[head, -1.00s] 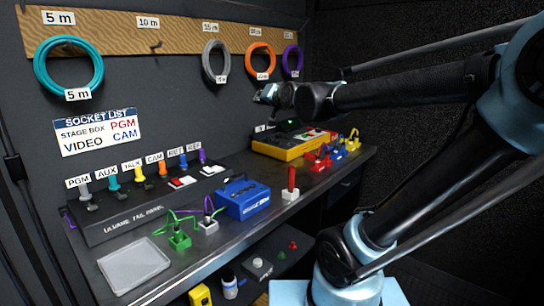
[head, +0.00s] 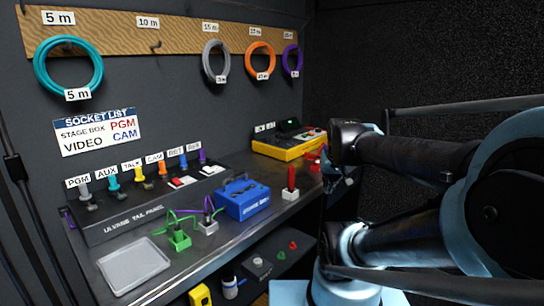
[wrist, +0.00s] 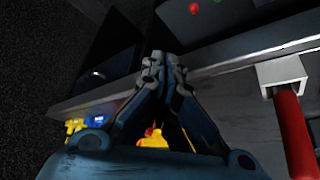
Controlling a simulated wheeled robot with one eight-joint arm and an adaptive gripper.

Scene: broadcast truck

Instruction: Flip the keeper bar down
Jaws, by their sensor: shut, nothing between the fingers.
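No part is clearly marked as the keeper bar, and I cannot tell which it is. A red bar (head: 291,178) stands upright in a small white block (head: 290,195) near the bench's front edge. In the wrist view the red bar (wrist: 294,130) and white block (wrist: 282,72) are at the right. My gripper (wrist: 160,62) is shut and empty, apart from the red bar. In the head view it is low by the bench's front edge, right of the bar, partly hidden by my arm.
A blue box (head: 243,199), a green connector (head: 180,239) and a clear tray (head: 133,264) share the bench. A yellow device (head: 281,147) stands at the back. Coiled cables hang above, including a teal one (head: 68,92). Small items fill a lower shelf.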

